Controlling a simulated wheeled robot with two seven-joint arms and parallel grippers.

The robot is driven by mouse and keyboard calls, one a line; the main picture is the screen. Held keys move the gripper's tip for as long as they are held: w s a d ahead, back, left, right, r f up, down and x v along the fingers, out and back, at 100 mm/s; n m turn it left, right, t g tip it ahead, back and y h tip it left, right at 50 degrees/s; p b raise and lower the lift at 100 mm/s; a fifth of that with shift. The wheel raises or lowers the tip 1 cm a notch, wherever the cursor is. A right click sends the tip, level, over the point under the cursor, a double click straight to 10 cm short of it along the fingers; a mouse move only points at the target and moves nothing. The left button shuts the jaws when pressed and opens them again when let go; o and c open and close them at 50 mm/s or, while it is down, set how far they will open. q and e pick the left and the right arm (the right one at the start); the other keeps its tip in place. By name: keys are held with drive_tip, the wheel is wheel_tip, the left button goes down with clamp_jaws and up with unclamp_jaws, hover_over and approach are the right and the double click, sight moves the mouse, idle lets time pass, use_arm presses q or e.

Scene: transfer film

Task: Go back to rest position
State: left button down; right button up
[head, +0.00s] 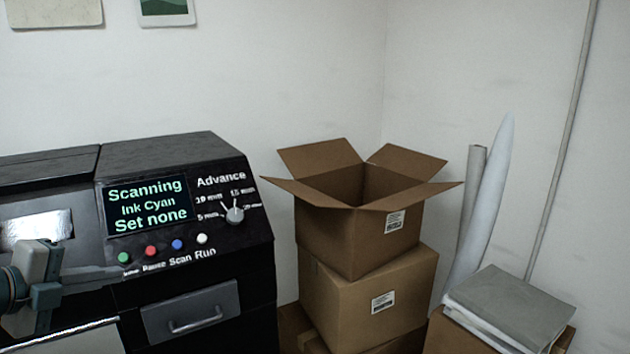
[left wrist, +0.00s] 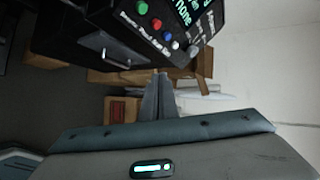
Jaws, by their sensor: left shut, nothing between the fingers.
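My left gripper (head: 118,271) comes in from the left edge in the head view, in front of the black machine (head: 185,157) and just below its row of buttons. Its fingers point right and are closed together with nothing between them. In the left wrist view the shut fingers (left wrist: 157,97) stand upright in the middle, below the tilted machine (left wrist: 120,30). The machine's display (head: 148,205) reads "Scanning, Ink Cyan, Set none". The Advance knob (head: 235,215) points up, near 15. My right gripper is in neither view.
A drawer with a handle (head: 195,322) is in the machine's front. To the right, an open cardboard box (head: 335,230) stands on a closed box (head: 365,290). Rolled sheets (head: 485,205) lean in the corner. Papers (head: 510,300) lie on another box at the lower right.

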use_arm(q)
drive_tip(key=s+a+f+n+g+y, duration=0.15)
drive_tip(key=s+f+n, duration=0.4)
drive_tip(key=f, duration=0.85)
drive_tip(key=s+f+n+y, duration=0.35)
drive_tip(key=f+n, duration=0.35)
drive_tip(key=f, duration=0.8)
drive_tip(key=s+d+f+n+g, duration=0.4)
drive_tip(key=s+d+f, duration=0.4)
drive_tip(key=s, duration=0.3)
drive_tip(key=s+d+f+n+g, duration=0.3)
drive_tip(key=s+d+f+n, duration=0.2)
drive_tip(key=s+d+f, duration=0.4)
wheel_tip(320, 180, down, 28)
drive_tip(key=s+f+g+b, duration=0.1)
drive_tip(key=s+b, duration=0.1)
drive_tip(key=b, duration=0.1)
drive_tip(key=s+a+f+g+b, duration=0.1)
drive_tip(key=s+a+f+b, duration=0.2)
drive_tip(key=s+f, duration=1.5)
wheel_tip(320, 180, down, 3)
drive_tip(key=shift+s+a+r+m, duration=0.1)
drive_tip(key=shift+s+a+m, duration=0.2)
drive_tip(key=shift+a, duration=0.3)
